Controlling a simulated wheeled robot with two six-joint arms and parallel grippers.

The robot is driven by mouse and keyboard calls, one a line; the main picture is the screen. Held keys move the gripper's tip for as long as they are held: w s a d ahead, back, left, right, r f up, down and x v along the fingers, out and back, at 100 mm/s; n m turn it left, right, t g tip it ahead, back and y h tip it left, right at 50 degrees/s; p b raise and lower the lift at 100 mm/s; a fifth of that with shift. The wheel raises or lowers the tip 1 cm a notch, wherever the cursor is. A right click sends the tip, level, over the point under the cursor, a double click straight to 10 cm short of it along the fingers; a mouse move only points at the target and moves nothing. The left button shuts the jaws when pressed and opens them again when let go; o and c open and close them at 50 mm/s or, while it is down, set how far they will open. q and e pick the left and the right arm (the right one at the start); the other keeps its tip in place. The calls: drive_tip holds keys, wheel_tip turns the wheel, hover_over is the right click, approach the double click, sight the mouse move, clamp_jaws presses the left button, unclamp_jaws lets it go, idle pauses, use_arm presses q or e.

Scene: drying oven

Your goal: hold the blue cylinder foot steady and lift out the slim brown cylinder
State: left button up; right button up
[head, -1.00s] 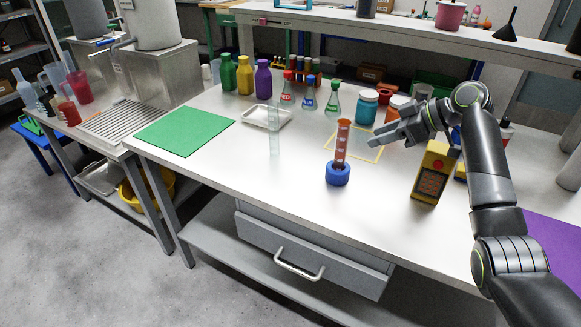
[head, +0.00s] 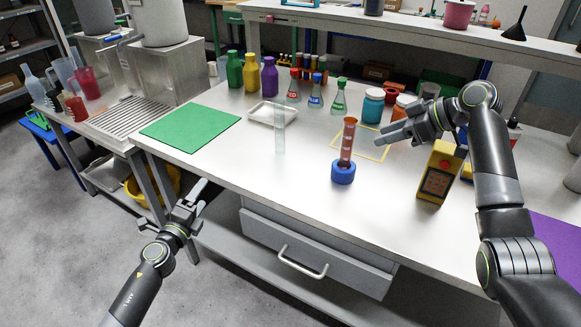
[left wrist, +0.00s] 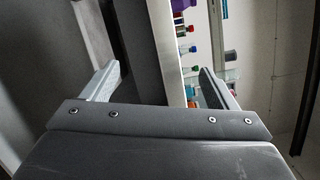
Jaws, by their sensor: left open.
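The slim brown cylinder (head: 347,141) stands upright in the round blue cylinder foot (head: 343,173) on the white table, in the head view. My right gripper (head: 385,138) is to the right of the cylinder's upper part, pointing left towards it; a gap shows between them, and I cannot tell whether its jaws are apart. My left gripper (head: 196,192) is open and empty, low in front of the table's front edge, far left of the blue foot. In the left wrist view, its two fingers (left wrist: 160,85) are spread with nothing between them that they hold.
A clear slim cylinder (head: 279,130) stands left of the brown one. A yellow box-like device (head: 438,172) stands to the right. A white tray (head: 271,103), flasks and jars stand behind. A green mat (head: 190,130) lies at left; the table front between is clear.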

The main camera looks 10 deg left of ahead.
use_arm(q)
drive_tip(key=w+d+r+m+g+h, duration=0.2)
drive_tip(key=d+r+m+h, duration=0.7)
drive_tip(key=d+r+m, duration=0.5)
drive_tip(key=m+g, duration=0.7)
drive_tip(key=m, duration=0.2)
approach(339, 166)
drive_tip(key=shift+y, duration=0.3)
drive_tip(key=x, duration=1.1)
drive_tip(key=shift+s+d+r, duration=0.1)
drive_tip(key=shift+d+r, duration=0.05)
drive_tip(key=shift+d, duration=0.15)
drive_tip(key=c, duration=1.1)
drive_tip(key=shift+o, duration=0.2)
